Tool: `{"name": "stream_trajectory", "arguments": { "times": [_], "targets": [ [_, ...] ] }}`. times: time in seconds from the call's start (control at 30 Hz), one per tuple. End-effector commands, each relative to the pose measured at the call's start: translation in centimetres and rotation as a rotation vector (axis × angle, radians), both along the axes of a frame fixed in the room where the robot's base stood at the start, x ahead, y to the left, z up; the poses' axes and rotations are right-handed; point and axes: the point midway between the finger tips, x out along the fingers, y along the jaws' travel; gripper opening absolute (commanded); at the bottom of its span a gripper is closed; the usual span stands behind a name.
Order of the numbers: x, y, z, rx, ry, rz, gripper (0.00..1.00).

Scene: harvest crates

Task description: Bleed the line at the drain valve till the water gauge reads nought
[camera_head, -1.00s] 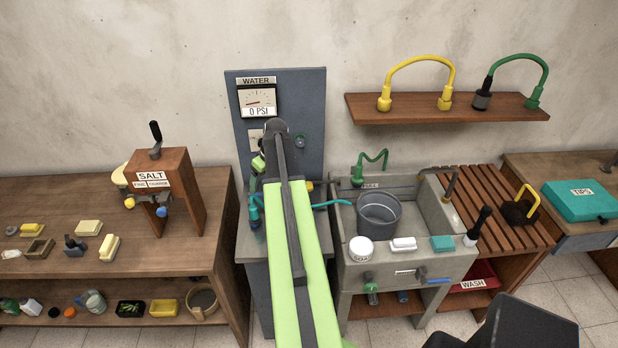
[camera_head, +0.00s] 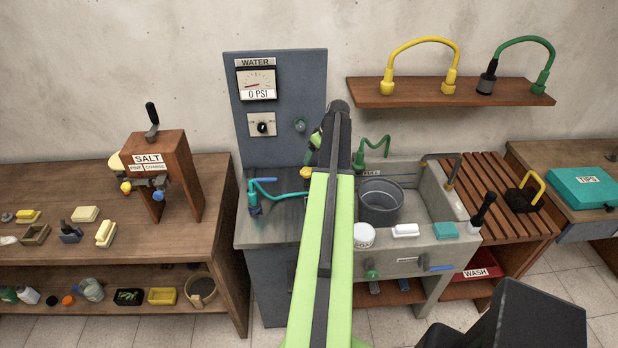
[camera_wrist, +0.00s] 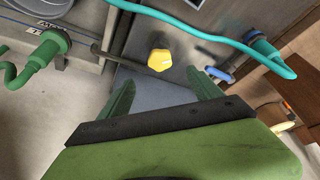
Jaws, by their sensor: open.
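The water gauge (camera_head: 256,85) on the blue-grey panel reads 0 PSI, its needle at the low left. A yellow knob (camera_head: 305,172) sits low by the panel's foot, partly beside my arm. In the wrist view the yellow knob (camera_wrist: 159,60) lies ahead of and between the two green fingers of my gripper (camera_wrist: 161,78), apart from them. My gripper is open and empty. A blue-handled valve (camera_wrist: 222,74) with a teal hose is right of the fingers; in the head view the valve (camera_head: 254,195) stands on the grey counter. No label marks which is the drain valve.
The sink (camera_head: 425,205) with a grey bucket (camera_head: 380,202) is to the right. A salt dispenser (camera_head: 158,170) stands on the left bench.

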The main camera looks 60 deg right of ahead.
Motion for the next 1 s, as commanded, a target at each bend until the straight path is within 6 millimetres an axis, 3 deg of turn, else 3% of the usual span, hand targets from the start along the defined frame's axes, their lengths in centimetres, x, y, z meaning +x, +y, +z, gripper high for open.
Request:
{"name": "stream_trajectory", "arguments": {
  "times": [0.03, 0.43, 0.8, 1.0],
  "targets": [
    [0.5, -0.2, -2.2, 0.000, 0.000, 0.001, 0.74],
    [3.5, -1.0, -9.5, 0.000, 0.000, 0.000, 0.74],
    [4.0, -1.0, -9.9, -0.001, 0.000, -0.001, 0.74],
    [3.9, -1.0, -9.9, -0.001, 0.000, -0.001, 0.48]
  ]
}}
